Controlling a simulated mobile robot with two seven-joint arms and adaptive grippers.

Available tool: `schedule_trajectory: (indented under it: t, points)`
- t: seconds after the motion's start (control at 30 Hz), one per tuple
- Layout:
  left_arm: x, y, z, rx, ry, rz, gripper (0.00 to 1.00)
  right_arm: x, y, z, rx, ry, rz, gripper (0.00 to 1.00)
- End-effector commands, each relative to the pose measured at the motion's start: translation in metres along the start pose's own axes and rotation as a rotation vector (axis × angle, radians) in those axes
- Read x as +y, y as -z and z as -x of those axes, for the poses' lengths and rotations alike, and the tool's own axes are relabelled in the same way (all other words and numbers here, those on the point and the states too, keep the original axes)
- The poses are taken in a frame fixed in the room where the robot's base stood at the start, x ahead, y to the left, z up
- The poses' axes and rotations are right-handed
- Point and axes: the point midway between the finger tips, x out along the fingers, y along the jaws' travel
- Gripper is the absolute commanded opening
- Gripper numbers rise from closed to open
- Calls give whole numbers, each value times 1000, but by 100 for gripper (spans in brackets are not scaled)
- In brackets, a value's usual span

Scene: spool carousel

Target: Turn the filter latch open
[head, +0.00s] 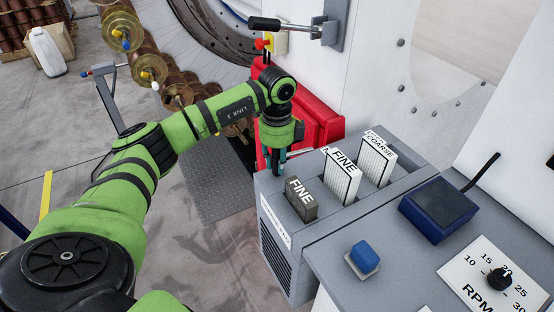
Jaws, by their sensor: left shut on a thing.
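My left gripper (274,162) points down at the back left corner of the grey filter box (283,245). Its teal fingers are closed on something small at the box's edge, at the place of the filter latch. The gripper hides the latch, so I cannot see how far it is turned. In the box's open top stand a dark grey filter marked FINE (301,198), a white pleated filter marked FINE (341,177) and another marked COARSE (375,158). My right gripper is out of view.
A red box (312,118) stands just behind the gripper. A lever with a black grip (268,23) sticks out above. To the right are a blue button (365,255), a dark blue box (438,208) and an RPM dial (499,278). Floor left of the filter box is open.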

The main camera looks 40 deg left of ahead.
Motion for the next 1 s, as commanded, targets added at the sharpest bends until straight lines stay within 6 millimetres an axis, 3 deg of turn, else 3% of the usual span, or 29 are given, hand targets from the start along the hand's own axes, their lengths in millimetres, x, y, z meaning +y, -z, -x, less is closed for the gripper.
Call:
schedule_trajectory:
  t: [0.33,0.87,0.9,0.93,1.0]
  points:
    - [-2,-1,2,-2,7,140,0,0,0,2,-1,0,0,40]
    - [-2,-2,2,-2,8,165,0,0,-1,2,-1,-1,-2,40]
    - [-2,-2,2,-2,8,165,34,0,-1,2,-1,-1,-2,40]
    - [-2,-2,2,-2,8,165,46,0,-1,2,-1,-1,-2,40]
    - [-2,-2,2,-2,7,164,51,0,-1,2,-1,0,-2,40]
